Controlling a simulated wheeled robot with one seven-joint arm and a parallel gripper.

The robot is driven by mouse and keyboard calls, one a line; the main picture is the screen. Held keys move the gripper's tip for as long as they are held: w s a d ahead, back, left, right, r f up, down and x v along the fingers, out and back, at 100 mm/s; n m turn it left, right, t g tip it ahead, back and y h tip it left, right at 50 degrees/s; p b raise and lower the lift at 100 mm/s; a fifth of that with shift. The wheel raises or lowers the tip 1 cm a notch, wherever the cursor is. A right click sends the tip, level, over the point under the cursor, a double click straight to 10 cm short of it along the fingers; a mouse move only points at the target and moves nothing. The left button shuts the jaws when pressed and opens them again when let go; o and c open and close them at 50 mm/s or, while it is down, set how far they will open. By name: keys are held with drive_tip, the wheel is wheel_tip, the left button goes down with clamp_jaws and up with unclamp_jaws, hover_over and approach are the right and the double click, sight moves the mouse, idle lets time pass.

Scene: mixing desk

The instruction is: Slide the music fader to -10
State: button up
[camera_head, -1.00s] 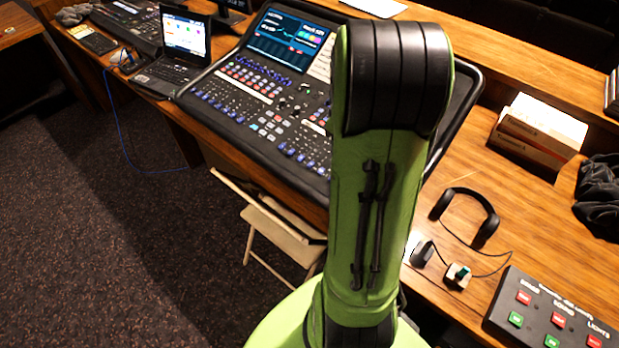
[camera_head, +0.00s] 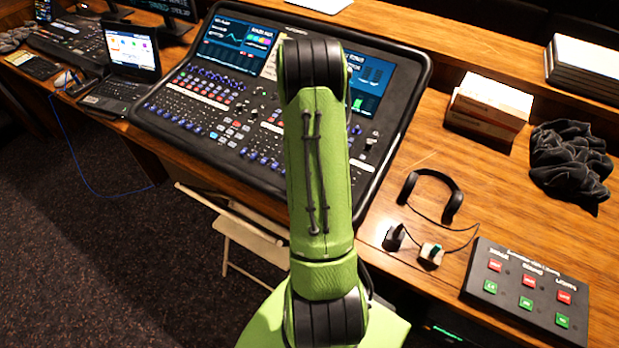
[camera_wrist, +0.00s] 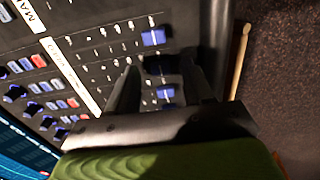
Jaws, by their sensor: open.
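The mixing desk (camera_head: 160,112) has rows of knobs, coloured buttons and faders, with screens along its back. My green arm covers part of it in the head view, and my gripper is hidden there. In the wrist view my gripper (camera_wrist: 158,68) is open close over the fader area. Its two dark fingers stand on either side of a dark, shadowed cap; I cannot tell whether they touch it. One blue fader cap (camera_wrist: 153,37) lies beyond the fingertips and another blue cap (camera_wrist: 166,92) lies nearer the palm. I cannot read which fader is music.
A laptop (camera_head: 130,58) stands left of the desk. Headphones (camera_head: 433,192), a button box (camera_head: 527,290), cardboard boxes (camera_head: 490,105) and a dark cloth (camera_head: 570,160) lie to the right. A folding chair (camera_head: 245,240) stands in front of the desk.

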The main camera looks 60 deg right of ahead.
drive_tip(key=shift+f, duration=0.55)
clamp_jaws()
